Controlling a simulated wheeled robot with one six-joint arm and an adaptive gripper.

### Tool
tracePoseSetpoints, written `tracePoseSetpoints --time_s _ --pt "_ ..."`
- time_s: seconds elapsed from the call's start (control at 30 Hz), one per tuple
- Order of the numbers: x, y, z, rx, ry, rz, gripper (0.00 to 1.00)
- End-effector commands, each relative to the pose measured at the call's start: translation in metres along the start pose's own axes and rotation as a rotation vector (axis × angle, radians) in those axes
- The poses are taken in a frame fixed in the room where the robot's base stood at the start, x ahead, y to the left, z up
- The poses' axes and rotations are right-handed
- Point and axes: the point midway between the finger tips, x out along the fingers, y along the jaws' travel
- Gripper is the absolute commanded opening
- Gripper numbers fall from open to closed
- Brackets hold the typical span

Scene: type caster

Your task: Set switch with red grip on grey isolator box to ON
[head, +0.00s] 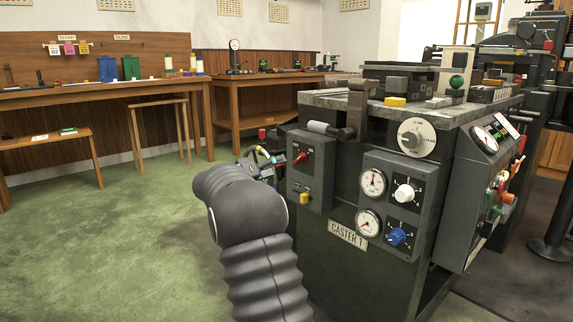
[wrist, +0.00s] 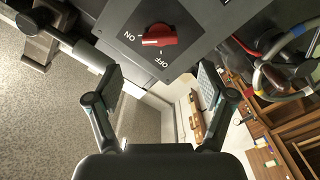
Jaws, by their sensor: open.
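The grey isolator box (head: 316,184) is on the left end of the caster's front in the head view. Its switch with red grip (head: 300,157) shows large in the wrist view (wrist: 160,36). There the grip lies nearly across the picture, one end toward the ON label at its left; OFF is below it. I cannot tell which end is the pointer. My gripper (wrist: 158,80) is open and empty, its fingers spread either side of and below the grip in the wrist view, apart from it. In the head view my arm partly hides the gripper.
A yellow part (head: 304,198) sits low on the box. Beside it are gauges, a white knob (head: 404,193) and a blue knob (head: 397,236). Green floor at left is open.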

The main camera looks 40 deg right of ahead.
Motion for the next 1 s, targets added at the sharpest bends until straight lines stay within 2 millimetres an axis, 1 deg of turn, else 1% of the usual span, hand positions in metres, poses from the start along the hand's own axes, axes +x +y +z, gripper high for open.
tracePoseSetpoints --time_s 0.03,0.1,0.3,0.83,0.93,1.0 --pt "-0.009 0.000 -0.001 0.000 0.001 -0.001 0.81" --pt "-0.016 -0.001 0.000 -0.001 0.001 -0.001 0.81" --pt "-0.027 0.000 0.000 -0.001 0.000 0.001 0.81" --pt "-0.028 0.000 0.000 -0.003 0.000 0.001 0.81" --pt "-0.027 -0.001 0.000 -0.037 0.000 -0.001 0.81" --pt "-0.028 -0.003 0.000 -0.090 0.001 -0.014 0.81"
